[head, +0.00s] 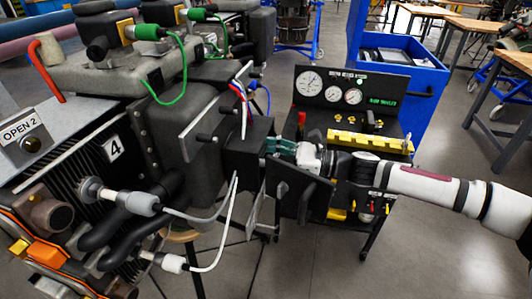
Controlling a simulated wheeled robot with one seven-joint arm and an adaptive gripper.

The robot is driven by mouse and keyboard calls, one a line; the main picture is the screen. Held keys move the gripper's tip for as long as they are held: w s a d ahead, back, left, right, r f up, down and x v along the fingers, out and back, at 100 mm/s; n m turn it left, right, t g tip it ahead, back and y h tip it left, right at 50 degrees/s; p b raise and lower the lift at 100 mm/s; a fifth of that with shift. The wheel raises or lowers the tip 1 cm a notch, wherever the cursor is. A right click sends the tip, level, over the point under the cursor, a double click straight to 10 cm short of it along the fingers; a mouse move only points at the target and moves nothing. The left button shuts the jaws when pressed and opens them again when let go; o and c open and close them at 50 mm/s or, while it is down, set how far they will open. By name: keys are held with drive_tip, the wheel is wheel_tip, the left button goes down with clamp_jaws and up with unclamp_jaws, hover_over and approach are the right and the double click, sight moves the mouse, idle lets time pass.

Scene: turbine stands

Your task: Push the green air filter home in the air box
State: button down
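The air box appears to be the dark box (246,152) on the right side of the turbine housing in the head view. A small dark-green piece, apparently the green air filter (271,145), shows at the box's right face. Most of it is hidden by the box and my gripper, so I cannot tell how deep it sits. My gripper (290,147) reaches in from the right, level with the box face, its tip at or very near the green piece. The fingers are too small and overlapped to tell whether they are open or shut.
A dark flap-like panel (288,192) hangs below my gripper. Red, blue and white cables (245,95) rise above the box. White hoses (228,205) loop below it. A gauge panel (345,95) and a blue cart (408,88) stand behind. Clear floor (430,250) lies at lower right.

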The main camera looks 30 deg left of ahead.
drive_tip(key=shift+s+a+r, duration=0.1)
drive_tip(key=shift+s+a, duration=0.05)
drive_tip(key=shift+a, duration=0.2)
drive_tip(key=c, duration=0.5)
unclamp_jaws()
drive_tip(key=shift+a, duration=0.1)
drive_tip(key=p+v, duration=0.1)
drive_tip(key=v, duration=0.6)
idle(0.8)
